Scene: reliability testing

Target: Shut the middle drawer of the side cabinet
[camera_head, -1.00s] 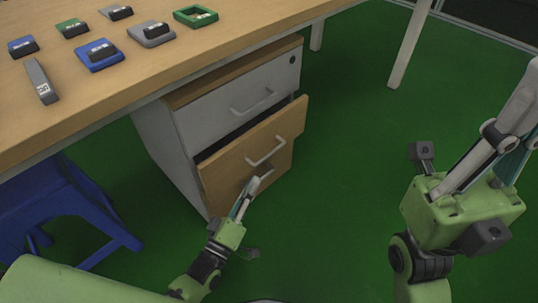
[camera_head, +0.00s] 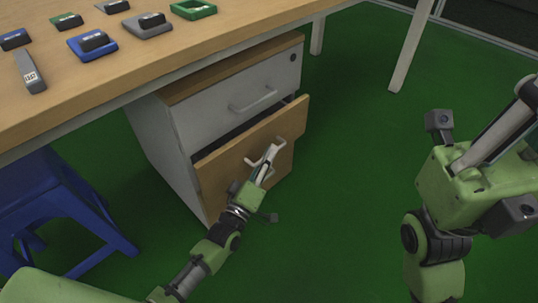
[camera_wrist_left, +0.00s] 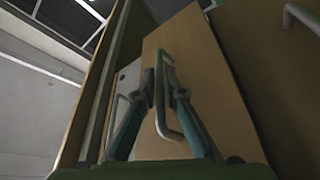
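The side cabinet (camera_head: 160,150) is grey-white with a wood-coloured top and stands under the table. Its middle drawer (camera_head: 215,183) has a wooden front and is pulled out, with a dark gap above it. Its handle (camera_head: 262,157) also shows in the left wrist view (camera_wrist_left: 160,95). My left gripper (camera_head: 270,152) is at this handle. In the wrist view its two fingertips (camera_wrist_left: 162,85) are a little apart, with the handle between them; contact is unclear. My right gripper (camera_head: 508,120) is far right, away from the cabinet, its fingertips not clearly shown.
The upper white drawer (camera_head: 225,100) is closed. A blue stool (camera_head: 55,200) stands left of the cabinet. Several small devices, including a blue one (camera_head: 92,44), lie on the wooden table (camera_head: 130,75). The green floor (camera_head: 350,180) right of the cabinet is clear.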

